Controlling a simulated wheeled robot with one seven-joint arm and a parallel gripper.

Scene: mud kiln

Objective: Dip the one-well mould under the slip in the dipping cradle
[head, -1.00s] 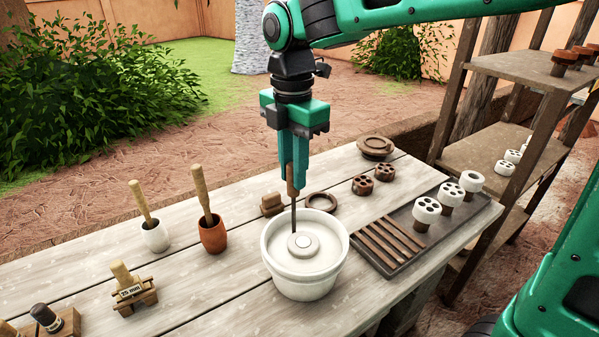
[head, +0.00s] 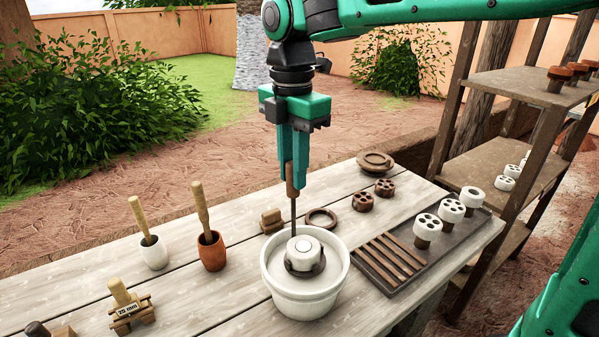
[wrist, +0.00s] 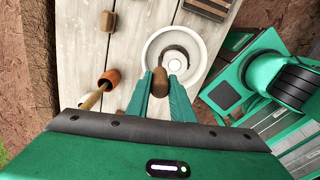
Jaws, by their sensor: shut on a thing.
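My gripper (head: 292,160) is shut on the wooden handle (head: 291,180) of the dipping cradle, upright above the white bowl of slip (head: 341,277). The cradle's thin dark rod (head: 293,216) runs down into the bowl. Its dark seat (head: 318,268) shows around the lower part of the mould (head: 303,245), which stands above the pale slip. The mould is coated white, with a round raised top; its well cannot be made out. In the wrist view the handle (wrist: 160,82) sits between the fingers, and the bowl (wrist: 203,55) lies beyond, its middle partly hidden.
A dark slatted tray (head: 384,284) with several white-coated moulds stands right of the bowl. Two brown moulds (head: 363,202), a brown ring (head: 321,218) and a round lid (head: 375,163) lie behind. Two pots with wooden-handled tools (head: 211,252) stand left. Shelves (head: 495,155) rise at right.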

